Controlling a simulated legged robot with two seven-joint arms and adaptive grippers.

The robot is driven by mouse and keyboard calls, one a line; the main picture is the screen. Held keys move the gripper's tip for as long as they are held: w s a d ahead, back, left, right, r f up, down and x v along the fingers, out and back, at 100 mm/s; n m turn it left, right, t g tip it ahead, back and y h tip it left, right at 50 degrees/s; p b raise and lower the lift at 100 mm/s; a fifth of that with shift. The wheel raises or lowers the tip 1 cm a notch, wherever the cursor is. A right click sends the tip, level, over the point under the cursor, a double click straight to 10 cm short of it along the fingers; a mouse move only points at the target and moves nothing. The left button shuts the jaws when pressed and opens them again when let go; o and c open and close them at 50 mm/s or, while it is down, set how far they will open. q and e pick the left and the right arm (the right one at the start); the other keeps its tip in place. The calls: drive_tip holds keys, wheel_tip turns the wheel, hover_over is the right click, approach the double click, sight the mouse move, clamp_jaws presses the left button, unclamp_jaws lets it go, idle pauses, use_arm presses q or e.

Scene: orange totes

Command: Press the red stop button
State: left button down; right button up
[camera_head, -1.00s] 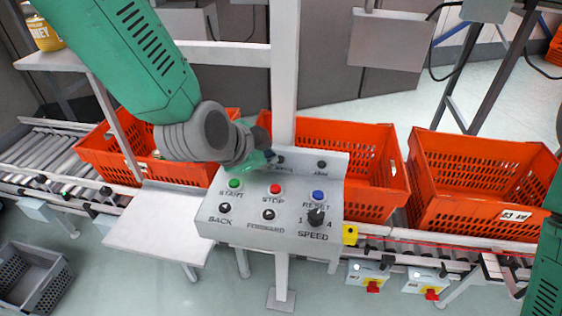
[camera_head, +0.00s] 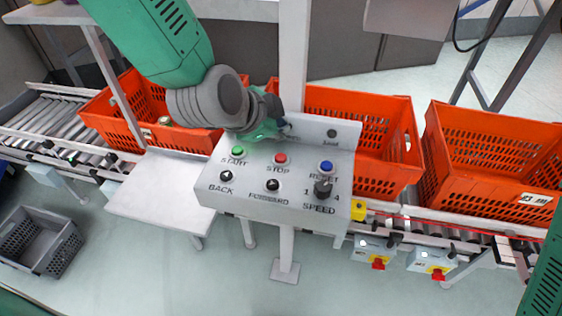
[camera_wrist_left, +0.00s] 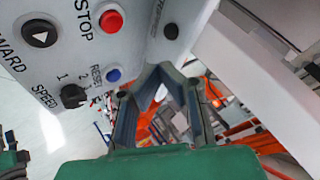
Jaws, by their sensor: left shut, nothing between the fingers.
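The red stop button (camera_head: 280,158) is in the top row of the grey control panel (camera_head: 235,205), between the green start button (camera_head: 238,151) and the blue reset button (camera_head: 326,166). In the left wrist view the red button (camera_wrist_left: 111,20) is at the top, left of the fingers. My left gripper (camera_head: 268,128) is just behind and above the panel's upper edge, beyond the start and stop buttons, apart from the red button. In the left wrist view its fingers (camera_wrist_left: 157,72) come together at the tips, empty. My right gripper is out of view.
Black back and forward buttons and a speed knob (camera_head: 322,188) share the panel. Its upright back plate (camera_head: 325,130) is close to my left gripper. Orange totes (camera_head: 490,160) stand on the conveyor behind. A grey post (camera_head: 293,60) rises behind the panel.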

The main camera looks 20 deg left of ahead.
sight(280, 157)
use_arm(q)
drive_tip(key=f+b, duration=0.1)
drive_tip(key=f, duration=0.1)
drive_tip(key=f+b, duration=0.2)
drive_tip(key=shift+w+d+f, duration=0.15)
drive_tip(key=shift+d+f, duration=0.05)
drive_tip(key=shift+f, duration=0.05)
drive_tip(key=shift+a+f, duration=0.25)
drive_tip(key=shift+f, duration=0.25)
drive_tip(key=shift+a, duration=0.15)
drive_tip(key=shift+d, duration=0.3)
drive_tip(key=shift+a, duration=0.15)
drive_tip(key=shift+f+b, duration=0.15)
drive_tip(key=shift+b, duration=0.15)
drive_tip(key=shift+f, duration=0.25)
